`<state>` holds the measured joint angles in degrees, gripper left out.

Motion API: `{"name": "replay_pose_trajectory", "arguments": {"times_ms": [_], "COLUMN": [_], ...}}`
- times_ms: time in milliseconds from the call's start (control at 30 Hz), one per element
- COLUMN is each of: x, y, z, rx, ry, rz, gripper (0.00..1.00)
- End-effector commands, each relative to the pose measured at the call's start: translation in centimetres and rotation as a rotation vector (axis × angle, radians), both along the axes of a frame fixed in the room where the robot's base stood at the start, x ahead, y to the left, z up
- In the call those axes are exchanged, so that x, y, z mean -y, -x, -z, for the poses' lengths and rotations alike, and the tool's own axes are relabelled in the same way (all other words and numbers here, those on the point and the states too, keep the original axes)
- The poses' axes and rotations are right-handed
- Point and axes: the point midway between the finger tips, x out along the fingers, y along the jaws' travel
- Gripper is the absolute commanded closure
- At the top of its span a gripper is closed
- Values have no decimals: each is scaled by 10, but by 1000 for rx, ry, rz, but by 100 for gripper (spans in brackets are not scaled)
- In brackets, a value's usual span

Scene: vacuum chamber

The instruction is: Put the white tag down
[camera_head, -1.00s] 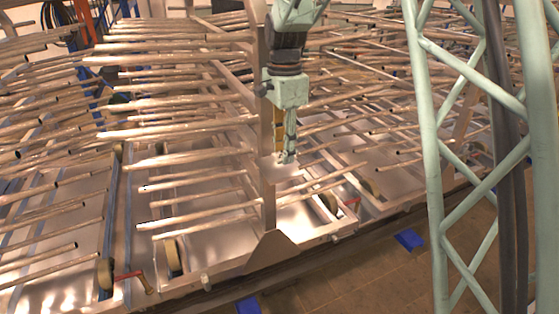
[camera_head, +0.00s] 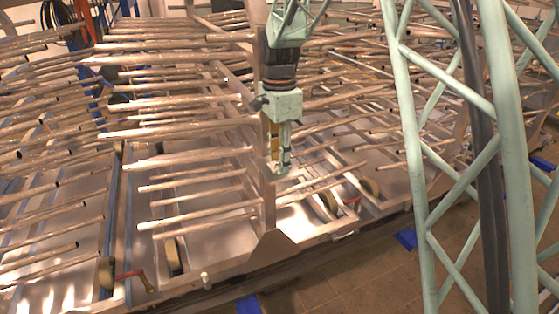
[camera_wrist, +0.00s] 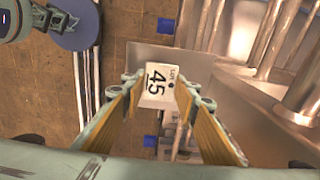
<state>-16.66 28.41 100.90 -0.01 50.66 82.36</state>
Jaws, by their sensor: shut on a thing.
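In the head view my gripper (camera_head: 280,168) points down beside the upright metal post of the rack. The tag cannot be made out clearly there. Whether the tag touches any surface cannot be told.
Racks of metal tubes (camera_head: 190,160) fill the left and middle. An upright post (camera_head: 268,205) stands close to my gripper. A metal frame edge (camera_wrist: 235,80) with tubes lies right of the tag in the wrist view. Tiled floor (camera_wrist: 50,85) shows to the left.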

Motion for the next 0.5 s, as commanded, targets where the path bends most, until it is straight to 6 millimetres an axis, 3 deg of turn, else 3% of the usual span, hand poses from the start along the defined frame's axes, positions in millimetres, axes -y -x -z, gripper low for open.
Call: {"name": "replay_pose_trajectory", "arguments": {"times_ms": [100, 133, 267, 500], "x": [0, 0, 0, 0], "y": [0, 0, 0, 0], "z": [3, 3, 2, 2], "rx": [0, 0, 0, 0], "ry": [0, 0, 0, 0], "rz": [0, 0, 0, 0], "gripper": [79, 71, 60, 59]}}
